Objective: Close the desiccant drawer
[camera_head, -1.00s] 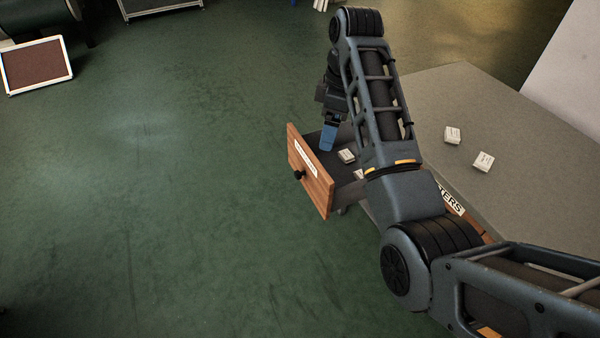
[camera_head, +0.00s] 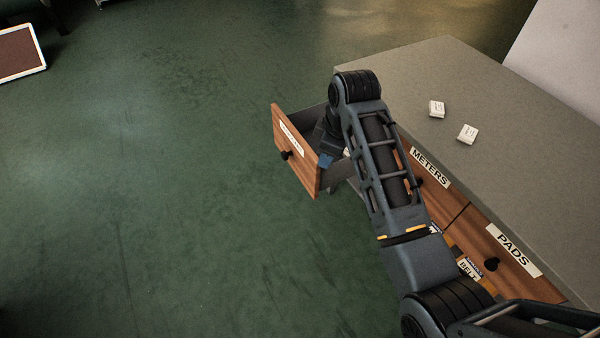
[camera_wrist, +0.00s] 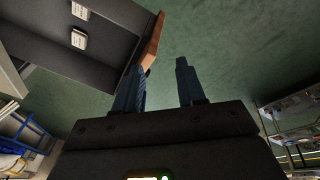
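An open drawer with a wooden front (camera_head: 297,152) sticks out from the grey cabinet's left end. A white label, too small to read, and a black knob (camera_head: 286,155) are on that front. My gripper (camera_head: 327,160) is low beside the drawer front's right end, with its blue fingers pointing down. In the wrist view the two fingers (camera_wrist: 160,85) are apart with nothing between them. The left finger is close to the drawer front (camera_wrist: 152,45); I cannot tell whether they touch. Two white packets lie inside the drawer (camera_wrist: 103,20). My arm hides part of the drawer.
The cabinet top (camera_head: 440,70) carries two white packets (camera_head: 467,134). Wooden drawer fronts labelled METERS (camera_head: 428,165) and PADS (camera_head: 515,249) face the near side, partly behind my arm. Green floor (camera_head: 150,200) is clear to the left. A framed brown panel (camera_head: 20,55) is at far left.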

